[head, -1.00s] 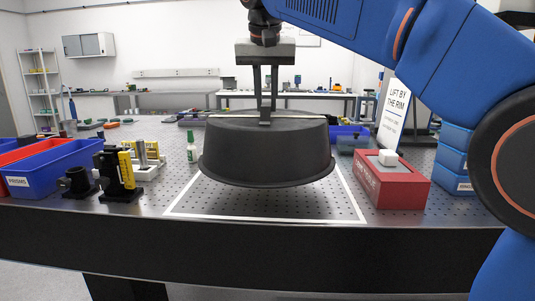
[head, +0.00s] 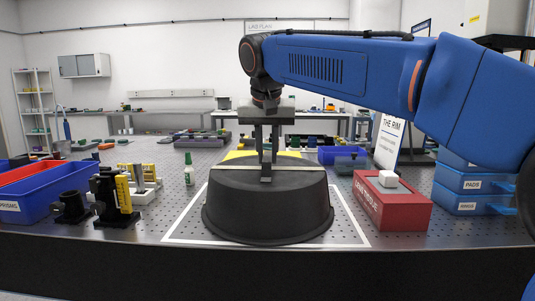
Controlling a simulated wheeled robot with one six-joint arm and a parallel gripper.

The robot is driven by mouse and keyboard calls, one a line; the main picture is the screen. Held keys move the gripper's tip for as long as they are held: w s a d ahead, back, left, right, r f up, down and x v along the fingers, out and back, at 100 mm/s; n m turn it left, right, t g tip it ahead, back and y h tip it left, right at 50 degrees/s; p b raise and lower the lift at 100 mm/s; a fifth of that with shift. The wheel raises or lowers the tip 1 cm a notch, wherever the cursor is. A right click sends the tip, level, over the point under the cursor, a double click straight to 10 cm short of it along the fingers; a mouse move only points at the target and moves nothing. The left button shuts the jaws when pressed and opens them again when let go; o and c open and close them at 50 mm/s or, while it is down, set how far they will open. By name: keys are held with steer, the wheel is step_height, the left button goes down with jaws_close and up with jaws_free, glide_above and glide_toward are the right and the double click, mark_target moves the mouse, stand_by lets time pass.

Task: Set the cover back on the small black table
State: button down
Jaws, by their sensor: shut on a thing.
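The cover (head: 267,208) is a black, tub-shaped dome with a flared rim, open side down and level. It is low over the white-outlined area of the perforated tabletop (head: 345,225); I cannot tell whether its rim touches. My gripper (head: 266,172) points straight down and is shut on the cover at the middle of its top. The cover hides most of the outlined area and anything beneath it. I cannot make out a separate small black table; the tabletop I see has a black front edge (head: 250,270).
A red box (head: 392,208) with a white block stands close on the right, by blue drawers (head: 470,190) and a sign (head: 388,143). A green-capped bottle (head: 188,172), black-and-yellow mounts (head: 113,200) and a blue bin (head: 55,195) are on the left.

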steer(key=c, duration=1.6)
jaws_free()
steer(key=shift+f, duration=0.1)
